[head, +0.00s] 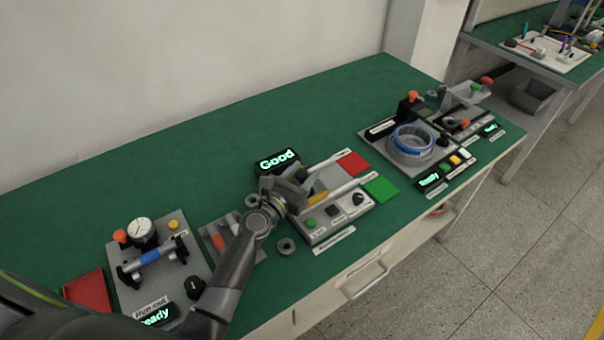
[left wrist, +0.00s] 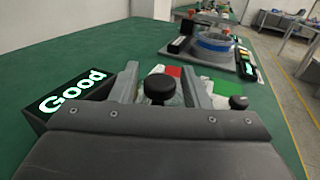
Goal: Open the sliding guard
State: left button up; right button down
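The middle station (head: 345,215) has two pale parallel rails (head: 342,188) and a yellow part beside my gripper. I cannot clearly make out the sliding guard, as my gripper covers the station's left part. My left gripper (head: 300,187) is over that end of the station. In the left wrist view, a black round knob (left wrist: 159,88) stands between the spread fingers of the left gripper (left wrist: 162,80), with gaps on both sides. The fingers look open and do not visibly touch the knob. My right gripper is in neither view.
A black "Good" display (head: 277,161) stands just behind my left gripper. Red (head: 353,163) and green (head: 381,189) pads lie right of the station. A gauge station (head: 150,250) is at the left, a blue-ringed station (head: 412,142) at the right. The back of the green table is clear.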

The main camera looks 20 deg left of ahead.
pick_arm(q)
grip_shut()
jog(key=w+d, duration=0.1)
jog(key=w, duration=0.1)
jog(key=w+d, duration=0.2)
jog(key=w+d+b, duration=0.1)
jog(key=w+d, duration=0.1)
jog(key=shift+w+d, duration=0.15)
jog(key=shift+w, duration=0.2)
jog(key=shift+o, duration=0.9)
grip_release()
jog(key=shift+s, duration=0.15)
jog(key=v, duration=1.7)
jog(key=shift+p, duration=0.4)
jog(key=shift+s+r, duration=0.1)
